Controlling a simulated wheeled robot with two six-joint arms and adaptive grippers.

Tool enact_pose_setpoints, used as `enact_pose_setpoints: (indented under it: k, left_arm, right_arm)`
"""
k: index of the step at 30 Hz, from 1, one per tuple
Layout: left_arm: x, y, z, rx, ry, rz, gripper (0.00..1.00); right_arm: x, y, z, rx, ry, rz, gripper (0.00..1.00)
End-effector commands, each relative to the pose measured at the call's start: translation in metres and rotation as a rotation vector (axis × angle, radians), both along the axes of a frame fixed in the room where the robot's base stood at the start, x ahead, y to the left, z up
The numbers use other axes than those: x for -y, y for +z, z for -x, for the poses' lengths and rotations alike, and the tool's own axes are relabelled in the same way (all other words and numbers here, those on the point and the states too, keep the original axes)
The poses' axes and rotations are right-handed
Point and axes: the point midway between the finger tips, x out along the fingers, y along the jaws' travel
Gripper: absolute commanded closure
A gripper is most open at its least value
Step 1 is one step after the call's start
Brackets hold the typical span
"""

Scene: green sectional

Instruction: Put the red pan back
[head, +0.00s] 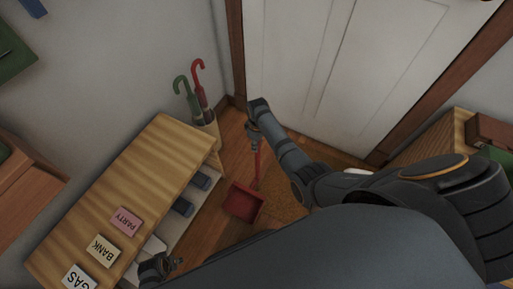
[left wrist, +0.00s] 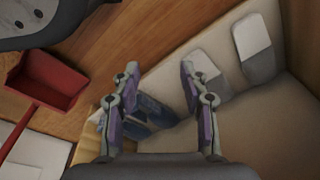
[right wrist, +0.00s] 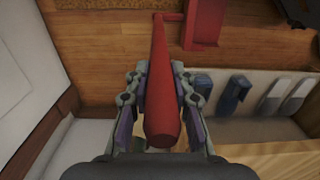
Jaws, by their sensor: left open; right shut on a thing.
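The red pan (head: 243,203) is a dustpan with a long upright handle, low over the wooden floor beside the bench. In the head view I cannot tell whether it touches the floor. My right gripper (head: 260,138) is shut on the upper part of its handle. In the right wrist view the handle (right wrist: 162,60) runs between the fingers, and the pan's box (right wrist: 205,25) shows beyond it. My left gripper (head: 160,266) is open and empty at the bench's front; its fingers (left wrist: 158,72) are spread before the shelf. The pan (left wrist: 50,82) also shows in the left wrist view.
The wooden bench (head: 150,165) has labels PARTY, BANK and GAS on top and several shoes (head: 183,206) on its shelf. A holder with a green and a red umbrella (head: 203,95) stands at its far end. A white door (head: 340,70) is behind.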

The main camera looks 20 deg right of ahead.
Motion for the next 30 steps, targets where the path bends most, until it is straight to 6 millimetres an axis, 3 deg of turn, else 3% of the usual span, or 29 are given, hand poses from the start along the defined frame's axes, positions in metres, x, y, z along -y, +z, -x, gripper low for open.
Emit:
enact_pose_setpoints:
  k: [3, 7, 15, 21, 30]
  left_arm:
    - [0.005, 0.013, -0.012, 0.007, -0.001, 0.008, 0.56]
    - [0.015, 0.046, -0.025, 0.001, -0.004, 0.024, 0.56]
    - [0.028, 0.102, -0.031, -0.013, -0.015, 0.046, 0.56]
    - [0.03, 0.116, -0.03, -0.015, -0.017, 0.051, 0.56]
    - [0.03, 0.116, -0.03, -0.015, -0.017, 0.051, 0.56]
  right_arm:
    - [0.0, -0.009, -0.001, 0.001, 0.001, -0.001, 1.0]
    - [-0.001, -0.022, -0.001, 0.0, 0.003, 0.0, 1.0]
    - [-0.001, -0.034, -0.002, 0.001, 0.005, -0.001, 1.0]
    - [-0.001, -0.035, -0.001, 0.001, 0.005, -0.001, 1.0]
    - [-0.001, -0.037, -0.001, 0.001, 0.005, -0.001, 1.0]
